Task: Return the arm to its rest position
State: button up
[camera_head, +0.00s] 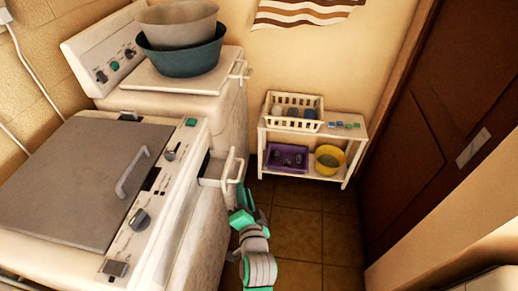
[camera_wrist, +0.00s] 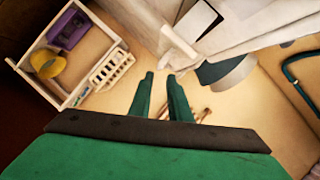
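My arm reaches up from the bottom of the head view, with my gripper (camera_head: 240,195) just below the handle (camera_head: 234,166) of a small white drawer (camera_head: 211,170). The drawer is pulled out of the front of the near white washing machine (camera_head: 185,215).
A second machine (camera_head: 185,85) behind carries a teal basin (camera_head: 185,60) with a grey basin (camera_head: 180,25) inside. A white shelf (camera_head: 345,150) against the back wall holds a basket (camera_head: 293,110), purple crate (camera_head: 288,157) and yellow bucket (camera_head: 329,158). Tiled floor (camera_head: 305,230) is clear right of my arm.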

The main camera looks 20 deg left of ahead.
jog(key=s+d+f+h, duration=0.3)
jog(key=s+d+f, duration=0.3)
jog(key=s+d, duration=0.1)
jog(key=s+d+n+h, duration=0.2)
jog(key=s+d, duration=0.3)
jog(key=s, duration=0.7)
jog(key=s+d+r+n+t+h, duration=0.1)
jog(key=s+d+n, duration=0.3)
jog(key=s, duration=0.9)
jog(key=shift+s+d+t+h, duration=0.25)
jog(key=shift+d+h, duration=0.25)
jog(key=shift+d, duration=0.45)
jog(key=shift+r, duration=0.1)
